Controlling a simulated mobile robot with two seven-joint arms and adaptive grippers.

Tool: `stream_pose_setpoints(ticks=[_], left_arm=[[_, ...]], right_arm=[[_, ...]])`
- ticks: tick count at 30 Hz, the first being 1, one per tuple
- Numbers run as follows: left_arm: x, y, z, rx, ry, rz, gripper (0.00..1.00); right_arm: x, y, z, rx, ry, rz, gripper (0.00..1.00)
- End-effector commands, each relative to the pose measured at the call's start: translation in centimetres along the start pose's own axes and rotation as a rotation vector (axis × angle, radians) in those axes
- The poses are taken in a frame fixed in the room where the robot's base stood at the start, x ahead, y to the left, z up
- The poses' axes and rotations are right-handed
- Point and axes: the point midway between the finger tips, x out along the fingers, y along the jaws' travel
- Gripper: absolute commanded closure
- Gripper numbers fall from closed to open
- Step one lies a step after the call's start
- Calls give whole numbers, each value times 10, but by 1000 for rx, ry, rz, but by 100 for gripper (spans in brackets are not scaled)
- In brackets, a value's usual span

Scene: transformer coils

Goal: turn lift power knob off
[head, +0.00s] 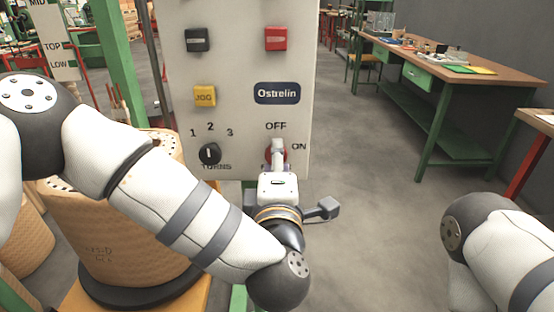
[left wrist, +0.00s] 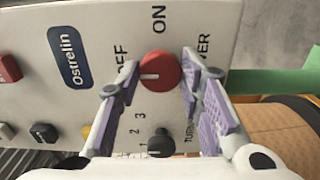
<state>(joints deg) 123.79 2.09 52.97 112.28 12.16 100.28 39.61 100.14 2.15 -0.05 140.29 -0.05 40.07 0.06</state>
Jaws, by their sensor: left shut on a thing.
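The red lift power knob (left wrist: 160,71) is on the pale control panel, with OFF and ON printed beside it. In the left wrist view its white mark lies on the left side, towards the OFF label. In the head view the knob (head: 267,156) is mostly hidden behind my left gripper (head: 278,152). My left gripper (left wrist: 161,80) is shut on the knob, with one purple-padded finger on each side of it. My right arm shows at the right edge of the head view, but its gripper is out of view.
The black turns knob (head: 209,153) sits just left on the panel (head: 240,70), below a yellow JOG button (head: 204,96). Black (head: 197,40) and red (head: 276,38) switches are higher up. A large coil (head: 130,235) stands at left, a workbench (head: 460,65) at right.

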Motion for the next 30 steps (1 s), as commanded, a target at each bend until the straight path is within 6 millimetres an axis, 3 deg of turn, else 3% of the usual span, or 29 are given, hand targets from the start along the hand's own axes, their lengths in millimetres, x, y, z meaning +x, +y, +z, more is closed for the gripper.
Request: stream_pose_setpoints(ticks=[17, 18, 20, 30], left_arm=[[0, 0, 1, -27, -2, -1, 94], [0, 0, 1, -27, -2, -1, 57], [0, 0, 1, -26, -2, -1, 46], [-5, 0, 1, -25, -3, -2, 46]], right_arm=[[-1, 0, -1, 0, 3, 0, 100], [-1, 0, -1, 0, 3, 0, 100], [-1, 0, 0, 0, 3, 0, 100], [-1, 0, -1, 0, 3, 0, 100]])
